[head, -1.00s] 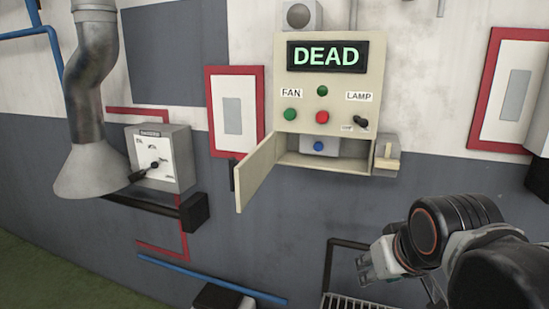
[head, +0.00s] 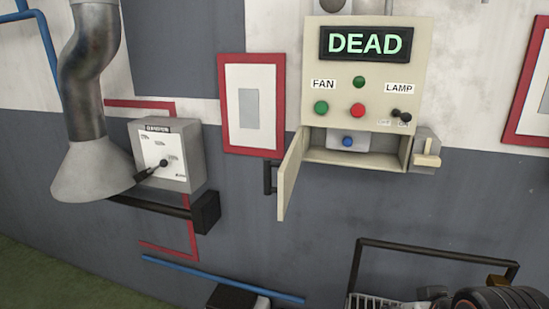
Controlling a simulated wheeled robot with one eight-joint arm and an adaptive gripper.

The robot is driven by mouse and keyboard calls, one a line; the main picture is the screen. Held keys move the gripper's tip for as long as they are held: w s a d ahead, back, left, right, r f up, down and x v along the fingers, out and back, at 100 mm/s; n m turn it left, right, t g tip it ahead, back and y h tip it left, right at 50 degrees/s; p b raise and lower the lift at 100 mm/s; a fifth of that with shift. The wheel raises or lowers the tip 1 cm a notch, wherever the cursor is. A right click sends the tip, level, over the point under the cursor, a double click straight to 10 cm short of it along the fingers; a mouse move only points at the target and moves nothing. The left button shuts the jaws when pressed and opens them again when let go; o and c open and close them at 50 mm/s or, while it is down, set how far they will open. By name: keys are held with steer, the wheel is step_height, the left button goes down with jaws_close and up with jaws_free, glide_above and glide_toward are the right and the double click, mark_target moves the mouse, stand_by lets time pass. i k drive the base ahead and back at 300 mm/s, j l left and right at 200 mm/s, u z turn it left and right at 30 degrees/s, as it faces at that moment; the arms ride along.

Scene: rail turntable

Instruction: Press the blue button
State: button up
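The blue button (head: 347,141) sits on a small grey box (head: 360,145) inside the open lower compartment of the cream control panel (head: 318,92). The compartment's door (head: 291,178) hangs open to the left, and nothing covers the button. The panel's display (head: 366,43) reads DEAD. Only a dark part of my arm shows at the bottom right edge, well below and right of the button. My gripper's fingers cannot be made out there.
Above the compartment are a green button (head: 321,108), a red button (head: 358,110) and a LAMP switch (head: 401,116). A lever box (head: 425,152) adjoins the panel's right side. A dial box (head: 166,155) and a duct hood (head: 92,172) are left. A dark rail frame (head: 432,250) stands below.

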mark_target(348, 142)
steer(key=j+z, duration=0.45)
steer(key=j, duration=1.35)
